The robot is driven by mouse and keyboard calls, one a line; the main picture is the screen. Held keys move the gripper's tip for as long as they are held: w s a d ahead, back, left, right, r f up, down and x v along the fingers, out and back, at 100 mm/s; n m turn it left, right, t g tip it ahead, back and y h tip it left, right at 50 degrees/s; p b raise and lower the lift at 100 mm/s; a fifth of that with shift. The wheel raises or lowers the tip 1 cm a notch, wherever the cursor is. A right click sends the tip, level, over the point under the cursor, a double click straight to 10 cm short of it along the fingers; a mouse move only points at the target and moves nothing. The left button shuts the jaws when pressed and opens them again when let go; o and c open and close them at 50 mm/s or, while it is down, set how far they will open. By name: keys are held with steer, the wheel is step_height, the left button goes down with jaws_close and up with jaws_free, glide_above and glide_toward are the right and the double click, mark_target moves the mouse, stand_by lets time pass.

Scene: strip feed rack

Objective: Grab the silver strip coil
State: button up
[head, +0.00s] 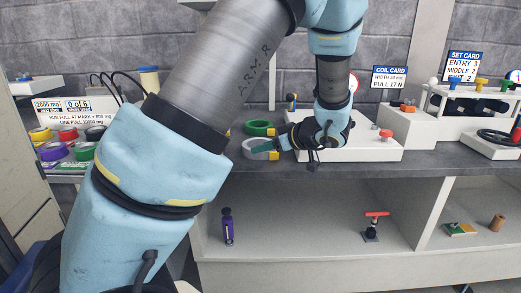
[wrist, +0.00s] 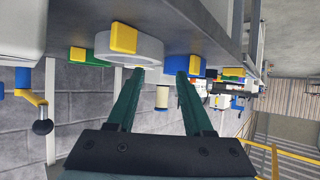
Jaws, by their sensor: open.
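The silver strip coil (head: 249,144) lies on the counter at the middle of the head view, with a green coil (head: 260,128) just behind it. In the wrist view, which looks upside down, the silver coil (wrist: 145,48) carries a yellow tab (wrist: 124,38). My gripper (head: 262,148) is at the silver coil, and its finger hides part of it in the head view. In the wrist view my gripper (wrist: 160,74) is open with nothing between its green fingers. The coil shows at the fingertips, towards the left finger; contact cannot be told.
In the wrist view a blue coil (wrist: 184,67) is beside the right finger and a green coil (wrist: 90,56) is to the left. A white block with a red knob (head: 385,134) stands right of my gripper. Several coloured coils (head: 67,134) lie at far left.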

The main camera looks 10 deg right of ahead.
steer(key=shift+p+x, duration=1)
steer(key=shift+x, duration=2.1)
steer(key=shift+w+d, duration=0.15)
steer(key=shift+c, duration=0.2)
steer(key=c, duration=0.7)
jaws_close()
